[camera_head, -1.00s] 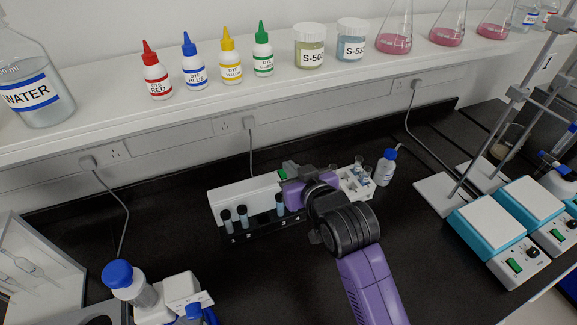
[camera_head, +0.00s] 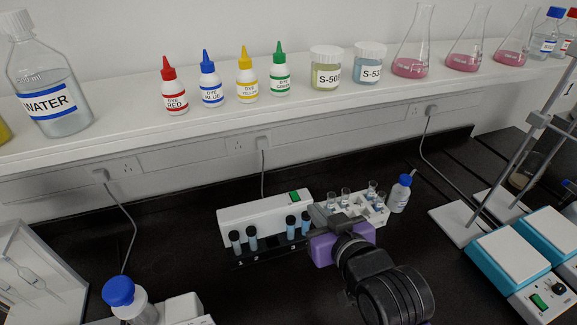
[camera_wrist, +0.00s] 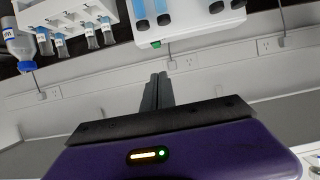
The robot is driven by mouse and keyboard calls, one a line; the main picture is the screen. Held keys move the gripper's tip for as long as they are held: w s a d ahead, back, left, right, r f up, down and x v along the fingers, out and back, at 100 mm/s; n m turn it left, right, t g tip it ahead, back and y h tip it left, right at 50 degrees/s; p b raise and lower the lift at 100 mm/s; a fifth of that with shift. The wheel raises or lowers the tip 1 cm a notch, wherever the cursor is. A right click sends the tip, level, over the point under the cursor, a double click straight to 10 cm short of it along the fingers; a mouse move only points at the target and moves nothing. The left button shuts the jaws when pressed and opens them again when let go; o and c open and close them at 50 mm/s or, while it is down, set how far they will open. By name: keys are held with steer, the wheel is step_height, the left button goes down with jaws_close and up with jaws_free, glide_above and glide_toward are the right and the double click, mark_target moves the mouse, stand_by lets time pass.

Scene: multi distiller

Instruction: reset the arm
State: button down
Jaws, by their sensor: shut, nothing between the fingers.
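My gripper (camera_head: 318,214) is in front of the white device with the tube rack, near the right end of the rack. In the wrist view its two dark fingers (camera_wrist: 158,90) are together, with nothing seen between them. The purple gripper body and dark wrist show in the head view, at the lower right of centre. The fingertips are partly hidden by the gripper body there.
The black rack (camera_head: 262,257) holds several dark-capped tubes before the white device (camera_head: 262,214). Right of it stand a white holder with small vials (camera_head: 352,210) and a blue-capped bottle (camera_head: 399,194). Hotplates (camera_head: 505,258) stand at right. A shelf (camera_head: 130,128) carries bottles and flasks.

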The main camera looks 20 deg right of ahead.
step_height(320, 180, up, 5)
steer(key=t, duration=0.3)
steer(key=s+f+b, duration=0.1)
steer(key=s+f, duration=0.3)
steer(key=s, duration=0.7)
steer(key=s+f+g+b, duration=0.1)
steer(key=s+f, duration=0.3)
steer(key=s, duration=0.8)
steer(key=s+f+g+b, duration=0.1)
steer(key=s+f, duration=0.3)
steer(key=s, duration=0.7)
steer(key=shift+s, duration=0.4)
steer(key=shift+d, duration=0.1)
